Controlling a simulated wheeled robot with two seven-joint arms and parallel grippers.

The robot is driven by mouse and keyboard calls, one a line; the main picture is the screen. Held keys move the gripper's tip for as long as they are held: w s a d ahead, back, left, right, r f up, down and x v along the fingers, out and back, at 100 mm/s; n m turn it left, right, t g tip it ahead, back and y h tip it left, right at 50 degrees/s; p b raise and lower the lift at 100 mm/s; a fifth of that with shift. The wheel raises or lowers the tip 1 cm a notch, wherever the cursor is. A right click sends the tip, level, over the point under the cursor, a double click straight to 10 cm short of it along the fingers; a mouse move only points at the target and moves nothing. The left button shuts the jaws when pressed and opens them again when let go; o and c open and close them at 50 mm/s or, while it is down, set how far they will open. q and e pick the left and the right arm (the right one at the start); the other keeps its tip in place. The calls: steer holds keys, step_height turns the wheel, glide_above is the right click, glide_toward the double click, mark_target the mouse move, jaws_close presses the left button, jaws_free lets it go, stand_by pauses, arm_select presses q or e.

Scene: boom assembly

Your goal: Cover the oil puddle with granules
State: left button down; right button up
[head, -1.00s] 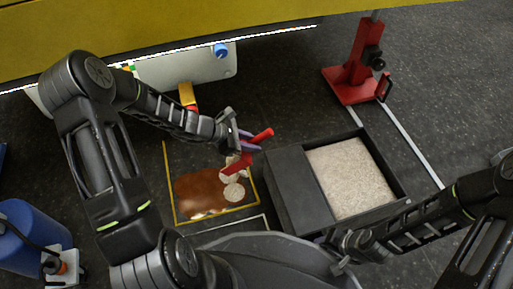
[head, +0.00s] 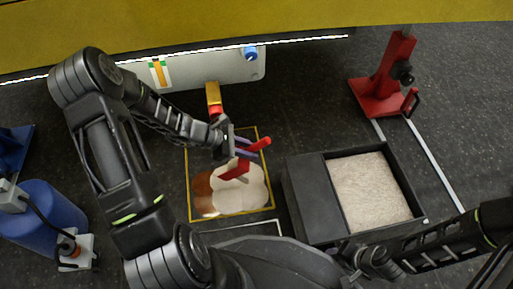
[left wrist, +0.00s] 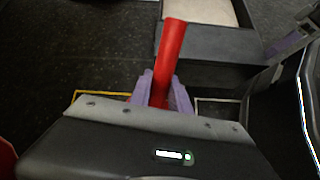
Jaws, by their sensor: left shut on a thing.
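The oil puddle (head: 203,196) is a brown patch on the dark floor inside a yellow outline. Pale granules (head: 243,199) lie over its middle and right part; brown oil shows along the left and lower left. My left gripper (head: 246,148) is shut on the handle of a red scoop (head: 236,169), held above the granules. In the left wrist view the red handle (left wrist: 172,55) sticks up between the purple fingers. The black bin (head: 305,195), right of the puddle, holds granules (head: 370,188). My right arm shows at lower right; its fingertips cannot be made out.
A red stand (head: 382,95) is on the floor at upper right beside pale floor lines. A blue drum (head: 50,210) stands at left. A yellow beam (head: 200,30) spans the top, with a light panel (head: 200,72) below it.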

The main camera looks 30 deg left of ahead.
mark_target(241, 159)
arm_select(q)
steer(key=s+a+p, duration=0.1)
steer(key=s+a, duration=0.4)
steer(key=a, duration=0.2)
steer(key=shift+s, duration=0.15)
stand_by(0.5)
stand_by(0.9)
steer(key=shift+m+g+y, duration=0.4)
steer(key=shift+m+g, duration=0.3)
steer(key=shift+g, duration=0.1)
steer(key=d+r+p, duration=0.1)
steer(key=w+d+r, duration=0.1)
steer(key=d, duration=0.1)
steer(key=w+d+r+p, duration=0.1)
steer(key=d, duration=0.1)
steer(key=shift+w+d+p, duration=0.1)
steer(key=shift+w+p, duration=0.05)
steer(key=shift+p, duration=0.15)
steer(key=f+y, duration=0.1)
steer(key=f+y+p, duration=0.1)
steer(key=f+n+y+p, duration=0.1)
steer(key=f, duration=0.1)
steer(key=shift+a+g+y, duration=0.3)
steer(key=shift+g+y, duration=0.1)
